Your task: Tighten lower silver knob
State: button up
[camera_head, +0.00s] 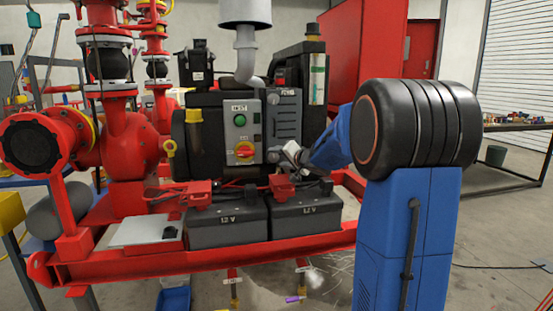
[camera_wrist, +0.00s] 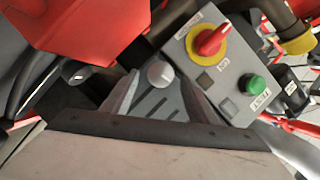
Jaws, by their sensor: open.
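A round silver knob (camera_wrist: 160,74) sits on a grey slotted panel (camera_wrist: 158,103) in the wrist view. My gripper (camera_wrist: 159,80) is open, with one finger on each side of the knob in this view. I cannot tell whether the fingers touch it or how far they are from it. In the head view my gripper (camera_head: 280,154) is in front of the lower part of the grey panel (camera_head: 285,119) and hides what is behind it. Another small silver knob (camera_head: 272,99) shows near the panel's top.
Left of the panel is a grey control box (camera_head: 241,135) with a green button (camera_head: 240,120) and a red-yellow rotary switch (camera_head: 244,150). Two black batteries (camera_head: 228,222) (camera_head: 306,211) with red terminal covers stand below on the red skid. Red pipework (camera_head: 128,145) is at left.

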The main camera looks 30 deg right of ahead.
aim_at(273, 157)
jog(key=shift+x, duration=1.2)
jog(key=shift+c, duration=0.3)
jog(key=c, duration=1)
